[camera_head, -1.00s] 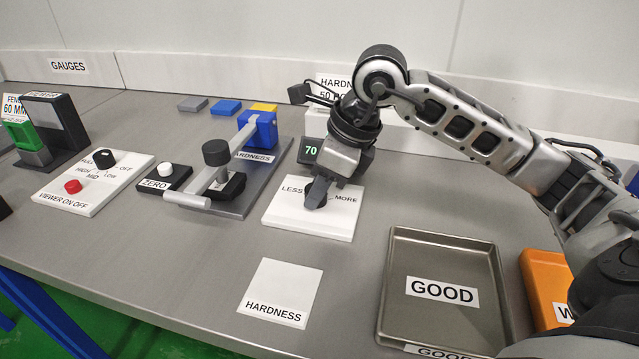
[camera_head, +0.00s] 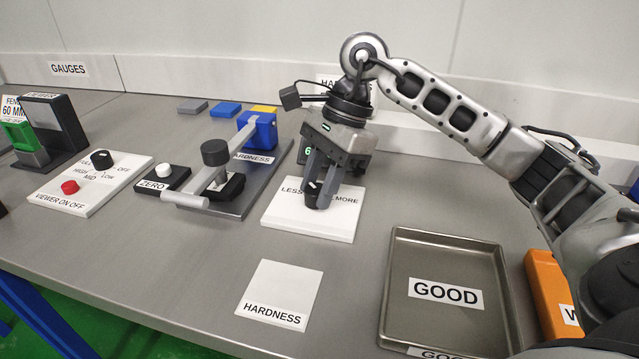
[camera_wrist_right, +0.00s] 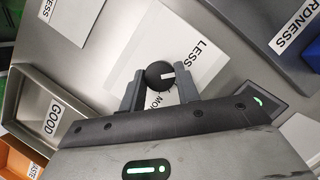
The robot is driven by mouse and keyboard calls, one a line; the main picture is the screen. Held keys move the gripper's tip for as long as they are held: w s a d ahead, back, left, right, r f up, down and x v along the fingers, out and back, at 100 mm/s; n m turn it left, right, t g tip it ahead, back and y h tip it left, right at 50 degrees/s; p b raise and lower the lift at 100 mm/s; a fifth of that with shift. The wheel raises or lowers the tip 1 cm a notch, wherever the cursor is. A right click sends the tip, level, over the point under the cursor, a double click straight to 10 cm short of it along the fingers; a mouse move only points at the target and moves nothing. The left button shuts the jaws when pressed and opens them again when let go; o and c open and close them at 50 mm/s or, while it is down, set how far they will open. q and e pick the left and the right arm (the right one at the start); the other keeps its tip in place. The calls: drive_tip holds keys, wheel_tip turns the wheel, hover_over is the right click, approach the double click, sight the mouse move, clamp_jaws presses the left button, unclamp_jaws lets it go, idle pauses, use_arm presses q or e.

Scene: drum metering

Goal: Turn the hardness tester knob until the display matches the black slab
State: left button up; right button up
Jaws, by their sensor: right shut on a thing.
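The black knob (camera_head: 313,195) stands on a white plate (camera_head: 285,215) marked LESS and MORE. My right gripper (camera_head: 318,188) points down with its fingers shut around the knob. In the right wrist view, the knob (camera_wrist_right: 158,75) with its white pointer line sits between the two fingertips (camera_wrist_right: 160,90). The display (camera_head: 305,150) behind the plate shows a green 6; the rest of its reading is hidden by my gripper. The hardness tester (camera_head: 245,185) stands to the left, with a black piece (camera_head: 230,188) beneath its lever; I cannot tell if this is the black slab. My left gripper is out of view.
A white HARDNESS card (camera_head: 280,290) lies in front. A metal GOOD tray (camera_head: 450,255) and an orange bin (camera_head: 545,285) are at the right. A ZERO button box (camera_head: 165,180) and a viewer control plate (camera_head: 105,195) are at the left. Several coloured slabs (camera_head: 225,109) lie at the back.

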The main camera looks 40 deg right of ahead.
drive_tip(key=shift+n+g, duration=0.3)
drive_tip(key=shift+n, duration=0.8)
drive_tip(key=o, duration=1)
use_arm(q)
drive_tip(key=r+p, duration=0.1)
drive_tip(key=p, duration=0.3)
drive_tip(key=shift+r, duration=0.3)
use_arm(e)
drive_tip(key=v, duration=1.6)
drive_tip(key=shift+w, duration=0.25)
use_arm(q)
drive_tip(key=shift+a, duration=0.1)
